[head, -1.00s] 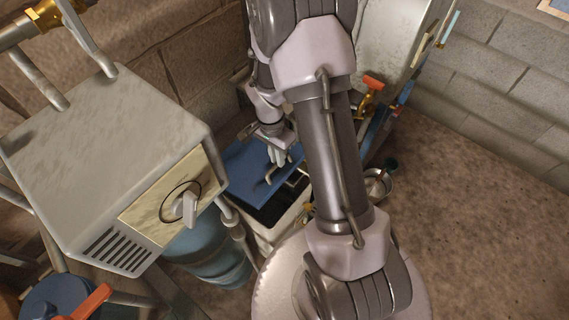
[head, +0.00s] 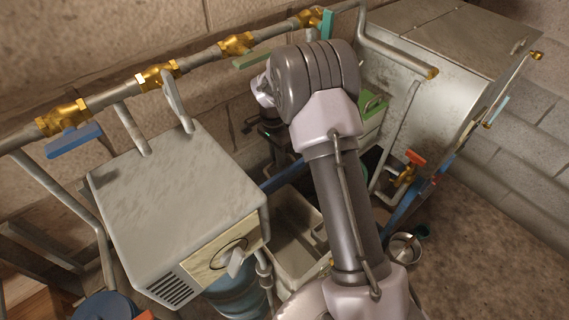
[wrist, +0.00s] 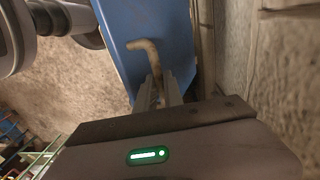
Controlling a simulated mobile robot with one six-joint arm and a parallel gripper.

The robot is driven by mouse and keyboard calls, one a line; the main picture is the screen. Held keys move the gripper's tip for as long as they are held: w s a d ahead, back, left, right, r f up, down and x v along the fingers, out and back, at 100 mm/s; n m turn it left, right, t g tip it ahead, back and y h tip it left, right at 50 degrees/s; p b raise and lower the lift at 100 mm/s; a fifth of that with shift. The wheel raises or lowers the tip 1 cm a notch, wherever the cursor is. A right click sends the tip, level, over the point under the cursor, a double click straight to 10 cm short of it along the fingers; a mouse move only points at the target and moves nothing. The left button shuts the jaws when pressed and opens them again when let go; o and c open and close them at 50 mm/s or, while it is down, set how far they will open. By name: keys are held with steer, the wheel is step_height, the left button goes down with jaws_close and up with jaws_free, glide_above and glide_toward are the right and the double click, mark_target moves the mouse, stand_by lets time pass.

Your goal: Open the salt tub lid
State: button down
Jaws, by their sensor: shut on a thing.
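The salt tub (head: 282,262) is a pale open box behind and left of my arm in the head view, and I can see down into it. Its blue lid (head: 284,179) shows there only as a thin blue strip at the tub's back, raised and seen nearly edge-on. In the wrist view the lid (wrist: 150,22) is a broad blue panel with a bent tan handle (wrist: 147,49). My gripper (wrist: 158,88) is shut on this handle. In the head view the fingers are hidden, and my arm covers part of the tub's right side.
A grey box with a knob (head: 180,205) stands left of the tub. A pipe with brass valves (head: 157,76) runs along the wall. A large metal tank (head: 430,75) stands at the right. A small metal pot (head: 404,249) is on the floor, which is open at right.

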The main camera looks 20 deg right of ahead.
steer(key=shift+w, duration=0.2)
steer(key=shift+f, duration=0.1)
steer(key=c, duration=1.5)
jaws_free()
steer(key=shift+w+f, duration=0.1)
steer(key=shift+w, duration=0.05)
